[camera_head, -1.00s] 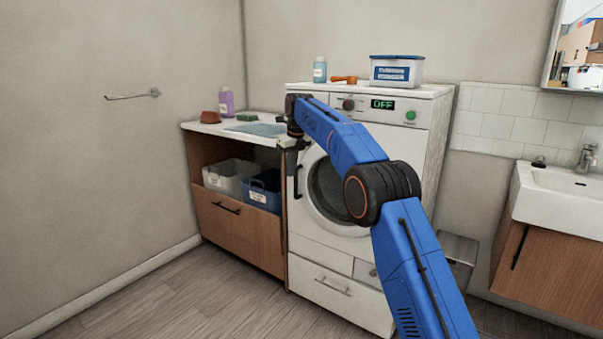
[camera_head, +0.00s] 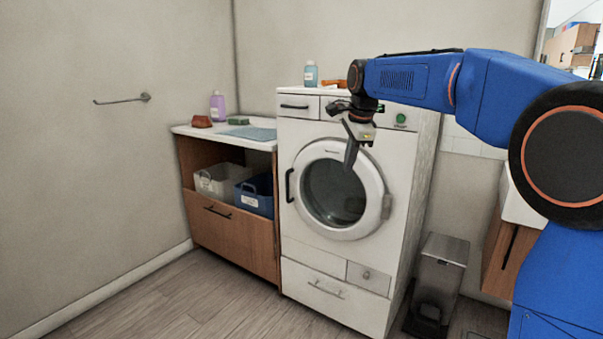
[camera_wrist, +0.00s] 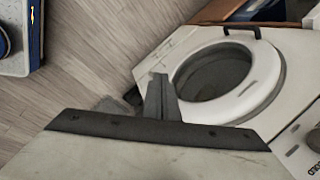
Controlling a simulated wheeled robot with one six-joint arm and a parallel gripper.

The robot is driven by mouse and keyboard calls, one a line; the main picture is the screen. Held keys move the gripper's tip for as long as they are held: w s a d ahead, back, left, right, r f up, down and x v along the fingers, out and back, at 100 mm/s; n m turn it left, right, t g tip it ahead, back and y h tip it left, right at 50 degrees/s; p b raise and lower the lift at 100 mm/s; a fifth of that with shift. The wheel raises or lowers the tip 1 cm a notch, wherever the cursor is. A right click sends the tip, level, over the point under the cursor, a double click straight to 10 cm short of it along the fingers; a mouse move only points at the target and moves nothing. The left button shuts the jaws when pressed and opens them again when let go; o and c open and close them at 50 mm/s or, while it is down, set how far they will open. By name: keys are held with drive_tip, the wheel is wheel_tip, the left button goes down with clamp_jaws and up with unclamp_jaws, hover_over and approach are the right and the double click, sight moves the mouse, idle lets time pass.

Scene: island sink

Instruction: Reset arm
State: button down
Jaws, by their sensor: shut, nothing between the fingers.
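My gripper (camera_head: 350,160) hangs from my blue arm in front of the upper part of the white washing machine (camera_head: 300,246) in the head view. Its fingers point down, are shut and hold nothing. The fingers overlap the round door (camera_head: 378,205) in the picture; the gap to it is hard to judge. In the wrist view the shut fingers (camera_wrist: 157,82) show in the middle, with the washer door (camera_wrist: 262,103) to their right. My arm hides part of the washer's top and control panel.
A wooden cabinet (camera_head: 235,240) with a grey basket (camera_head: 210,184) and a blue basket (camera_head: 250,200) stands left of the washer. A metal pedal bin (camera_head: 440,270) stands to its right. The floor at front left is clear.

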drive_tip(key=s+d+f+n, duration=0.4)
drive_tip(key=s, duration=0.7)
drive_tip(key=s+d+f+n+t, duration=0.1)
drive_tip(key=s+d+f+n, duration=0.3)
drive_tip(key=s, duration=0.7)
drive_tip(key=s+d+f+n, duration=0.3)
drive_tip(key=s+d+n, duration=0.15)
drive_tip(key=s, duration=0.65)
drive_tip(key=s+d+f+n+h, duration=0.1)
drive_tip(key=s+d+f+n, duration=0.2)
drive_tip(key=s+f, duration=0.6)
drive_tip(key=shift+s+f, duration=0.3)
drive_tip(key=shift+s, duration=0.5)
drive_tip(key=shift+n, duration=0.25)
